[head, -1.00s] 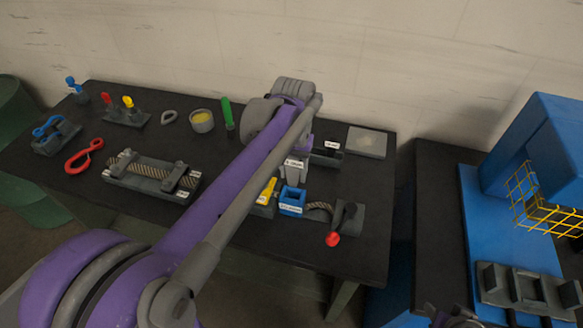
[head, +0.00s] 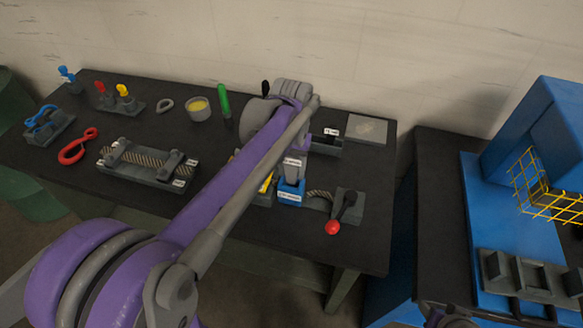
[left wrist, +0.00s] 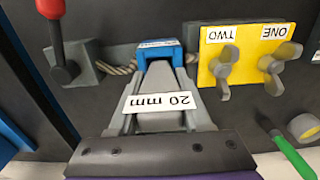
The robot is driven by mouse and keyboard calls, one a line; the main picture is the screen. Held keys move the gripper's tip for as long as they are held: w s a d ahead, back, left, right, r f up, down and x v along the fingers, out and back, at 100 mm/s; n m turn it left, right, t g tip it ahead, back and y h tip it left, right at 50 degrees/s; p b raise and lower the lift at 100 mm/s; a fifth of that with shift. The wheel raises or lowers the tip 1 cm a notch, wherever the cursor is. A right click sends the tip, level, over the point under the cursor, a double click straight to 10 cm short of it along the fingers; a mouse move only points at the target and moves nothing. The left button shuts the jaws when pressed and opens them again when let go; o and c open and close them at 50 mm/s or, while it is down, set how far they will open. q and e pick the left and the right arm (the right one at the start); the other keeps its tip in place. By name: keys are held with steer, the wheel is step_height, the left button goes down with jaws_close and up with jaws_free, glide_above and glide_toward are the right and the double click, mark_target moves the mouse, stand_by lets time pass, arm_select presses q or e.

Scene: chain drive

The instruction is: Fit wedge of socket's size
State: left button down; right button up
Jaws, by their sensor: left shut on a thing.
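My left gripper (head: 291,171) points down over the workbench and is shut on a grey wedge with a white "20 mm" label. In the left wrist view the wedge (left wrist: 157,80) lies between the grey fingers, with its label towards the camera. The blue socket (head: 290,194) stands directly below, and the wedge's lower end is at its opening. The socket (left wrist: 158,46) shows in the left wrist view at the wedge's far end. How deep the wedge sits in it is hidden. The socket's own label is too small to read. My right gripper's jaws are not seen.
A yellow plate (left wrist: 250,50) with wing nuts marked ONE and TWO stands beside the socket. A red-knobbed lever (head: 333,227) and rope are on its other side. A dark labelled tray (head: 326,148) lies behind. A rope fixture (head: 148,165) is left.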

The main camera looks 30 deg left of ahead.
arm_select(q)
steer(key=shift+f+b, duration=0.75)
steer(key=shift+f, duration=0.55)
steer(key=shift+c, duration=1.3)
jaws_free()
step_height(320, 180, up, 11)
steer(key=shift+f+p, duration=0.1)
steer(key=shift+p, duration=0.25)
steer(key=s+d+f+m+t, duration=0.1)
steer(key=s+d+f+t, duration=0.1)
steer(key=s+f, duration=0.3)
steer(key=s+d+f+t, duration=0.1)
steer(key=s+d+f, duration=0.1)
steer(key=s+f, duration=0.3)
steer(key=s+d+f+m+t, duration=0.1)
steer(key=s+d+f+t, duration=0.1)
steer(key=s+f, duration=0.3)
steer(key=shift+d+m+t, duration=0.3)
steer(key=shift+d, duration=0.1)
